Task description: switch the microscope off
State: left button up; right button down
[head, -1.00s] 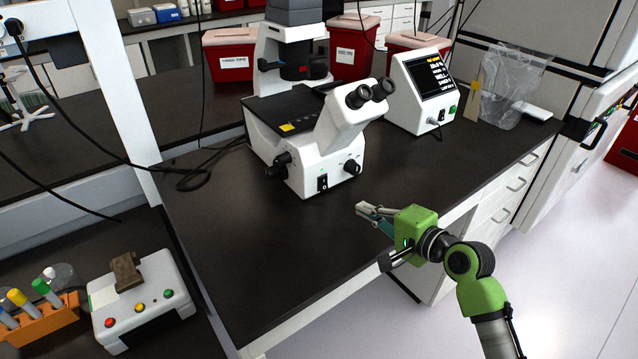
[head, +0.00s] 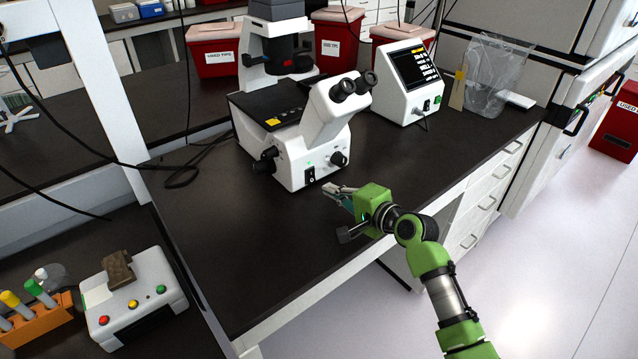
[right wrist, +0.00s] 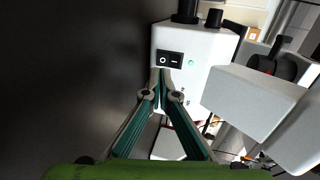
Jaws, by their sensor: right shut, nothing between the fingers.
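The white microscope (head: 310,140) stands on the dark bench. Its black rocker switch (head: 310,175) is low on the front face. The switch shows in the right wrist view (right wrist: 169,59) with a circle mark and a bar mark. A small green light (right wrist: 191,63) glows beside it; the light (head: 309,163) also shows in the head view. My right gripper (head: 328,190) is shut and empty, its tips close in front of the switch. In the right wrist view the fingertips (right wrist: 161,76) appear just below the switch; I cannot tell whether they touch. My left gripper is out of view.
A white display unit (head: 408,85) stands right of the microscope, beside a clear bag (head: 490,75). Red bins (head: 338,40) stand behind. Cables lie at left. A device with coloured buttons (head: 135,300) is at lower left. The bench in front of the microscope is mostly clear.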

aim_at(312, 182)
jog(key=x, duration=0.3)
jog(key=shift+w+a, duration=0.25)
jog(key=shift+w, duration=0.1)
jog(key=shift+x, duration=0.9)
jog(key=shift+f, duration=0.1)
jog(key=shift+w+f+b, duration=0.15)
jog(key=shift+f+b, duration=0.25)
jog(key=shift+b, duration=0.85)
jog(key=shift+a+r+t, duration=0.1)
jog(key=shift+r+t, duration=0.1)
jog(key=shift+t, duration=0.1)
jog(key=shift+r, duration=0.1)
